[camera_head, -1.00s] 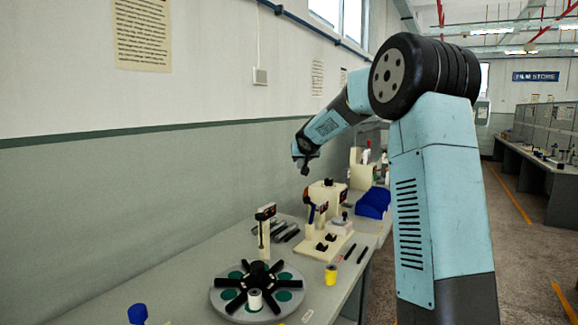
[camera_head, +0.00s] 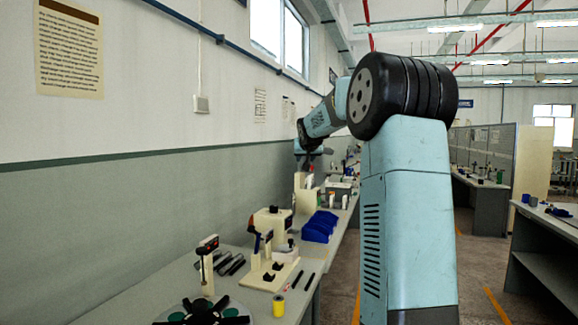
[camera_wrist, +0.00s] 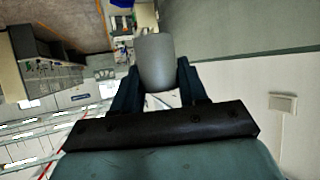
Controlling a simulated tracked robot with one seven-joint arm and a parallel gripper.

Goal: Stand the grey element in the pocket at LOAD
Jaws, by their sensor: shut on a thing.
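My gripper (camera_wrist: 158,92) is shut on the grey element (camera_wrist: 154,60), a plain rounded cylinder that sticks out beyond the fingers in the wrist view. In the head view my gripper (camera_head: 308,158) is small and far off above the bench; the element cannot be made out there. A round grey turntable (camera_head: 165,314) with black spokes and green round spots is cut off by the bottom edge of the head view. I cannot read a LOAD mark or tell which pocket it names.
A small post with a dark head (camera_head: 207,262) stands behind the turntable. Beside it are dark rods (camera_head: 232,264), a cream fixture (camera_head: 268,270), a yellow spool (camera_head: 279,305) and blue bins (camera_head: 320,227). The wall (camera_head: 110,220) runs along the bench's left side.

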